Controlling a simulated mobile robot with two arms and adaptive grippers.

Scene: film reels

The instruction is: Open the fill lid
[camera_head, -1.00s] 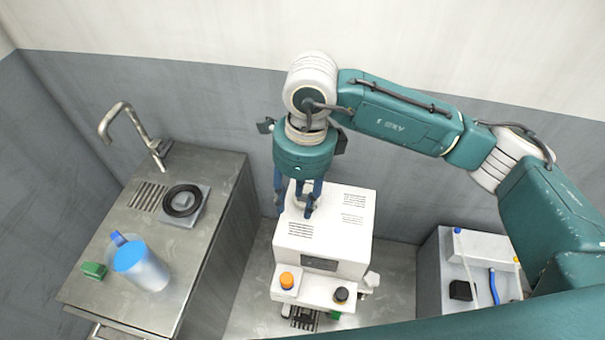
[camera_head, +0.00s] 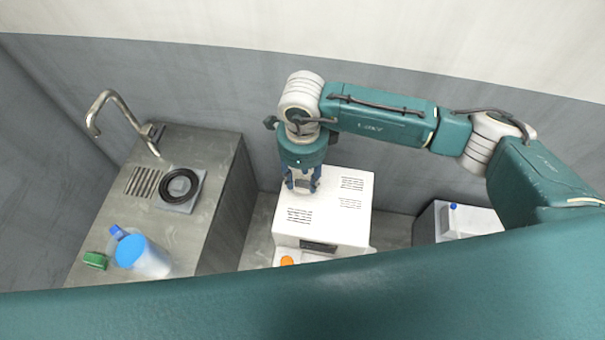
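A white box-shaped machine (camera_head: 335,215) with vent slots in its top stands on the floor in the middle. My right gripper (camera_head: 302,187) points down at the back left of its top. Its two blue fingers are apart, with a small greyish part between them. I cannot tell whether they grip it. The fill lid is not clearly visible; the gripper covers that part of the top. My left gripper is not in view.
A metal sink counter on the left (camera_head: 221,166) holds a jug with a blue lid (camera_head: 142,256), a green object (camera_head: 95,260) and a black ring on a grey plate (camera_head: 180,188). A white container (camera_head: 465,221) stands at right. A large teal part of mine hides the foreground.

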